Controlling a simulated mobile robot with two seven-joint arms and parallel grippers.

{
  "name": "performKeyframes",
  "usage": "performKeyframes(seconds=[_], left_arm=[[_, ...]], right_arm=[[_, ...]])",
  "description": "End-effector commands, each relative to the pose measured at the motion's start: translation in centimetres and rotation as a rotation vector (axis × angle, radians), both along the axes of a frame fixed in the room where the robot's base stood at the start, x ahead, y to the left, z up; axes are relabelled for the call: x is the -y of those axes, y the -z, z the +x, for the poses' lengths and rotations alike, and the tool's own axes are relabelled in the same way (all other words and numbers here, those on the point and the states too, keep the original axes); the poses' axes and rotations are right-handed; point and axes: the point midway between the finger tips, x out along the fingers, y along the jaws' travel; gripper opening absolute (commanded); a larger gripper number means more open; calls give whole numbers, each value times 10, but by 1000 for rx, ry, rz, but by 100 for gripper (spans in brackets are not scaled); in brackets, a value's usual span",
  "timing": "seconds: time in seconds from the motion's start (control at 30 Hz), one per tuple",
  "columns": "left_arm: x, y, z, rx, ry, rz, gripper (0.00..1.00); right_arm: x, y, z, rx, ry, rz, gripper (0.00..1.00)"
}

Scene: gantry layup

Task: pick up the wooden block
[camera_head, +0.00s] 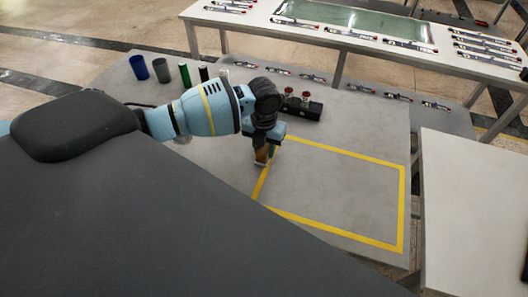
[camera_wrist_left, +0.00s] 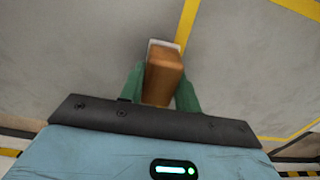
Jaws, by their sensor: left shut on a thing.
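The wooden block (camera_wrist_left: 163,78) is brown with a pale far end. In the left wrist view it sits between the two green fingers of my left gripper (camera_wrist_left: 160,88), which is shut on it. In the head view my left gripper (camera_head: 265,157) points down at the grey table, at the left side of the yellow taped outline. The block (camera_head: 261,156) shows there only as a small brown patch at the fingertips. I cannot tell whether it touches the table. My right gripper is not in view.
The yellow outline (camera_head: 403,200) on the grey table (camera_head: 340,190) encloses bare surface. A black holder with red-topped items (camera_head: 304,104) stands behind my gripper. Several cups, including a blue one (camera_head: 139,67), stand at the back left. A white table (camera_head: 470,210) is at right.

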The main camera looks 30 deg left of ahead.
Motion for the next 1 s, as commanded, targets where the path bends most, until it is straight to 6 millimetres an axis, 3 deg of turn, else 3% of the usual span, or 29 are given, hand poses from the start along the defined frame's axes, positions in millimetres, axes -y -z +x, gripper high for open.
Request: performKeyframes(seconds=[0.37, 0.63, 1.0], left_arm=[[0, -5, 1, 1, 0, 0, 9], [0, -36, 1, 3, 1, 0, 9], [77, -44, -46, 1, 8, -4, 9]], right_arm=[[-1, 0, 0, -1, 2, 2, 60], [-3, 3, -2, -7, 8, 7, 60], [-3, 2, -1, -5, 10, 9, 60]])
